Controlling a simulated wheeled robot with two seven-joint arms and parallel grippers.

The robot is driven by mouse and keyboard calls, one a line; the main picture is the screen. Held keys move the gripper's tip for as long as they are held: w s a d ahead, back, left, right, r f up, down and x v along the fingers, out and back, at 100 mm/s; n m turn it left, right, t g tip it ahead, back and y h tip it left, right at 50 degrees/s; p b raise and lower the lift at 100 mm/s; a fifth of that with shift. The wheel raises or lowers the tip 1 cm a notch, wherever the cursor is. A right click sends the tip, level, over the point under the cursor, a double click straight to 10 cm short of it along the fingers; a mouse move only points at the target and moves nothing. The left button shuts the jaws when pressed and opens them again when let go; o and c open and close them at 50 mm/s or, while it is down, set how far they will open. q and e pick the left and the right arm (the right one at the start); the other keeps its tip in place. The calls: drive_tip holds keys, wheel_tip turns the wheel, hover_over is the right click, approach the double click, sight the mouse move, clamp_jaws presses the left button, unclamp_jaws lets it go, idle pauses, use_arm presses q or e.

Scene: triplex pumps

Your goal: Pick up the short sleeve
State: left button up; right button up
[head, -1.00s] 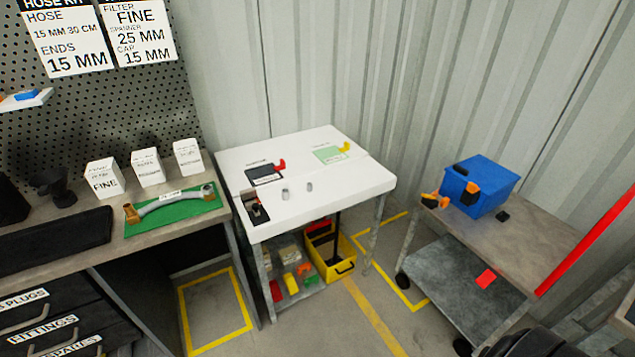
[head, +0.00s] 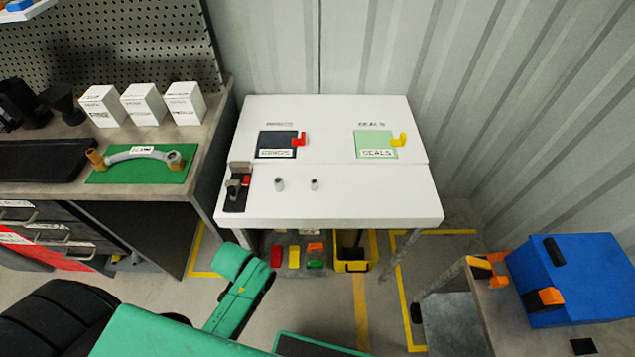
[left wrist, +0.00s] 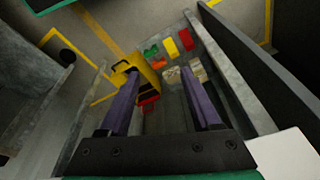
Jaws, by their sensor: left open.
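Two small grey sleeves stand upright and apart on the white table, a left one (head: 279,184) and a right one (head: 314,184). The right one looks slightly shorter, but at this size the difference is hard to judge. Neither sleeve shows in the left wrist view. My left gripper (left wrist: 159,73) is open and empty, with its two purple fingers apart over the floor and the lower shelf. My green arm shows at the bottom of the head view, but no gripper is visible there. My right gripper is not in view.
The white table (head: 350,208) also bears a dark clamp-like fixture (head: 236,190), a dark pad (head: 275,143) with a red hook and a green pad (head: 374,145) with a yellow hook. A yellow bin (left wrist: 150,75) stands below. A blue box (head: 580,275) is at right.

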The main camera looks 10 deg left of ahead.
use_arm(q)
wheel_tip(320, 180, up, 7)
drive_tip(key=w, duration=0.1)
wheel_tip(320, 180, up, 20)
drive_tip(key=m+h, duration=0.3)
drive_tip(key=m, duration=0.4)
hover_over(313, 182)
drive_tip(key=s+a, duration=0.4)
drive_tip(key=s, duration=0.1)
drive_tip(key=x, duration=0.9)
drive_tip(key=w+x, duration=0.1)
drive_tip(key=x, duration=0.4)
drive_tip(key=shift+w+r+p, duration=0.1)
drive_tip(key=shift+w+p, duration=0.05)
drive_tip(key=shift+p, duration=0.2)
clamp_jaws()
